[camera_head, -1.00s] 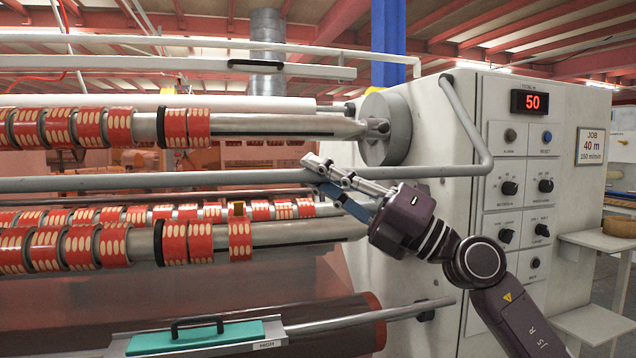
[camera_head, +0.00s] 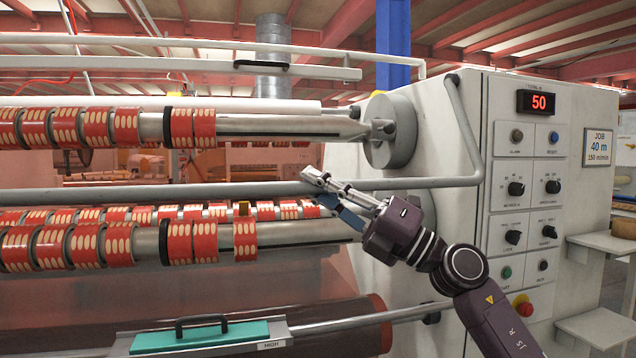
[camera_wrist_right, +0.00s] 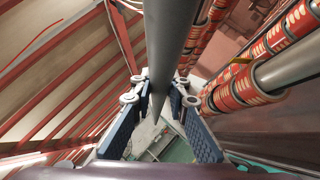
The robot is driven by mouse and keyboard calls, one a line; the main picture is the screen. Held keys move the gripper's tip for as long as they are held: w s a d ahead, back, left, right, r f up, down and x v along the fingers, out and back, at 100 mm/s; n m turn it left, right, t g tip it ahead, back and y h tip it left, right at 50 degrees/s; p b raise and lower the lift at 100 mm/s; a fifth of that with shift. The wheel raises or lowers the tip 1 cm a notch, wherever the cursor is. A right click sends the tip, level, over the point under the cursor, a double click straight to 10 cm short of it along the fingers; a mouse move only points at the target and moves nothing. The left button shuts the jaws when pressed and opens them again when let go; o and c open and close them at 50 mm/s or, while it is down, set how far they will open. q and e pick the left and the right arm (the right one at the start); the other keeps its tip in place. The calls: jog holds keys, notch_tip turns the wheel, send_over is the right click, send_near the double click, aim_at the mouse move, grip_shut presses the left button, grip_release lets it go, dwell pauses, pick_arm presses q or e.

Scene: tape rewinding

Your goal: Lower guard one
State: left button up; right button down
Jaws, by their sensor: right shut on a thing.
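A long grey guard bar (camera_head: 120,194) crosses the machine front between the upper and lower roll shafts. Its bent arm (camera_head: 464,125) rises at the right to the white machine housing. My right gripper (camera_head: 318,184) is shut on this bar near its right part. In the right wrist view the bar (camera_wrist_right: 166,45) runs between the two fingers (camera_wrist_right: 160,88). No label on the bar shows which guard it is. My left gripper is not in view.
The upper shaft (camera_head: 270,127) and lower shaft (camera_head: 300,232) carry several red-and-white rolls. A white upper rail (camera_head: 180,66) has a black handle. A teal tray with a black handle (camera_head: 200,338) lies below. The control panel (camera_head: 530,190) stands right, with a red button (camera_head: 522,306).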

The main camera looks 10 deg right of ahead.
jog(key=shift+w+f, duration=0.5)
jog(key=shift+w, duration=0.35)
jog(key=shift+w+f, duration=0.15)
jog(key=shift+w, duration=0.15)
jog(key=c, duration=1.8)
grip_release()
jog(key=shift+w+f, duration=0.1)
jog(key=shift+c, duration=0.2)
jog(key=v, duration=1.2)
